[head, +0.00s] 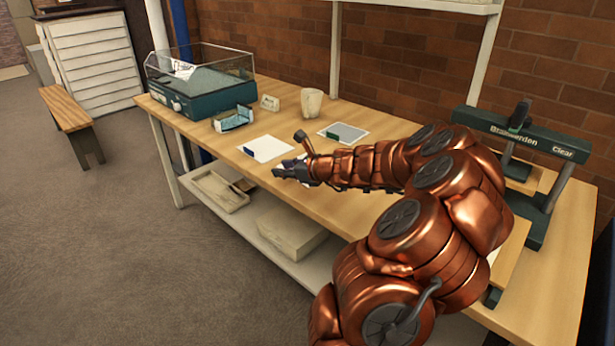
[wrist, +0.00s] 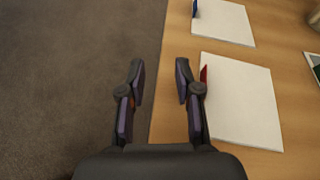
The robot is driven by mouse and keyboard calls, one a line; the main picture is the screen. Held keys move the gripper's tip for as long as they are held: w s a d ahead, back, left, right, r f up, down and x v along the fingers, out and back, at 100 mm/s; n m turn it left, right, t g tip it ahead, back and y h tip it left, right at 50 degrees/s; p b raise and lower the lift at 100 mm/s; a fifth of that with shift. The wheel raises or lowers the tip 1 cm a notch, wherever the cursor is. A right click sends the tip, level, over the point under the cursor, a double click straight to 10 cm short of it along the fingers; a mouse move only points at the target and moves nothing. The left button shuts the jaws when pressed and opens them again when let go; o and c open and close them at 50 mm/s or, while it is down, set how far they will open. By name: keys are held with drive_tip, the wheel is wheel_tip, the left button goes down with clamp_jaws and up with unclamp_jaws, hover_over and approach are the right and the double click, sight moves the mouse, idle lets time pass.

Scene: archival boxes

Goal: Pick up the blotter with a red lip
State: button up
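The blotter with a red lip (wrist: 243,105) lies flat on the wooden table in the wrist view, right of my gripper. Its red lip (wrist: 204,74) stands on the edge facing my gripper, close beside the right finger. My gripper (wrist: 159,68) is open and empty, its fingers apart over the table's front edge, partly above the floor. In the head view my gripper (head: 281,171) is low over the front edge, and my arm hides most or all of this blotter. A similar white blotter with a blue lip (wrist: 228,22) lies beyond it; it also shows in the head view (head: 268,149).
A grey sheet with a green tab (head: 344,132) lies behind my gripper. A teal tray (head: 233,121), a cup (head: 311,103) and a clear-lidded machine (head: 205,95) stand farther left and back. A green press-like frame (head: 528,134) stands at right. A shelf runs below the table.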

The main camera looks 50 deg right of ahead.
drive_tip(key=s+d+f+m, duration=0.1)
drive_tip(key=d, duration=0.1)
drive_tip(key=s+d+f+m+h, duration=0.1)
drive_tip(key=d, duration=0.1)
drive_tip(key=d+f+m+h, duration=0.1)
drive_tip(key=d, duration=0.1)
drive_tip(key=shift+s+d+f, duration=0.25)
drive_tip(key=shift+s+d, duration=0.15)
drive_tip(key=shift+b+x, duration=0.35)
drive_tip(key=shift+x, duration=3.45)
drive_tip(key=shift+a, duration=0.1)
clamp_jaws()
